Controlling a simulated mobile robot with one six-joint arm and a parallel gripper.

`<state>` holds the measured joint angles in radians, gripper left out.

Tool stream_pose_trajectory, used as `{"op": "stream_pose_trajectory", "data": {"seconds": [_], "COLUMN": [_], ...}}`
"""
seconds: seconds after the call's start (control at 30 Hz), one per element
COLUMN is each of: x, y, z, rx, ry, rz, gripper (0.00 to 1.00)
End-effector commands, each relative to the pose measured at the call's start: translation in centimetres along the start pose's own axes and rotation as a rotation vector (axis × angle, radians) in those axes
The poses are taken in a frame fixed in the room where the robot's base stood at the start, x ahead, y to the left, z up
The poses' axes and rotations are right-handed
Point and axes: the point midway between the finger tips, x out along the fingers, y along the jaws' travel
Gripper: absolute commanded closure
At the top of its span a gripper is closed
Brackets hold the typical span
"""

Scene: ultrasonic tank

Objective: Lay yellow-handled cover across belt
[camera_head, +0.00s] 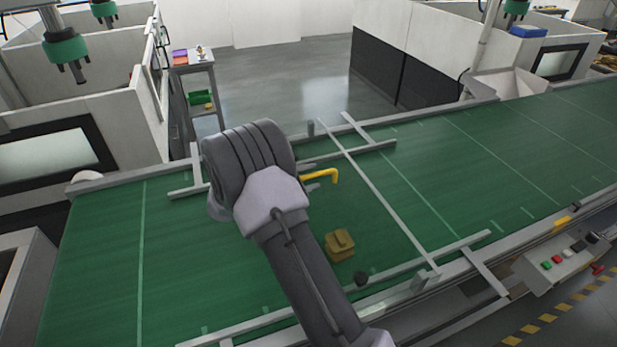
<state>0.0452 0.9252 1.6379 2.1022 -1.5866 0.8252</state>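A yellow handle (322,176) shows just right of my arm's wrist, above the green belt (100,270). It is a bar with a bent-down right end. The panel of the cover it belongs to cannot be clearly made out; the belt around it looks slightly darker. My gripper (312,186) is mostly hidden behind my own wrist. Only a small grey part shows beside the handle's left end. I cannot tell whether its fingers are closed on the handle or whether they touch it.
Grey rails (378,190) stand over the belt on both sides of my arm. A brown block (340,246) and a black knob (361,279) are near the front rail. A button box (567,250) is at right. The belt is clear at far left and far right.

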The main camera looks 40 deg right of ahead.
Motion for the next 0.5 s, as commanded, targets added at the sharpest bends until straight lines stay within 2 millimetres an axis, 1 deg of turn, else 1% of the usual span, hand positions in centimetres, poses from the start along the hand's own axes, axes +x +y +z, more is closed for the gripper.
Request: {"op": "stream_pose_trajectory", "data": {"seconds": [0.27,0.37,0.47,0.5], "x": [-0.2,-1.4,-3.8,-4.9], "y": [0.1,0.0,-0.1,-0.1], "z": [0.0,0.1,0.0,0.0], "rx": [-0.001,-0.002,-0.003,-0.002], "ry": [-0.001,-0.002,-0.004,-0.004], "rz": [0.003,0.001,0.0,-0.001], "gripper": [0.6,0.6,0.6,0.6]}}
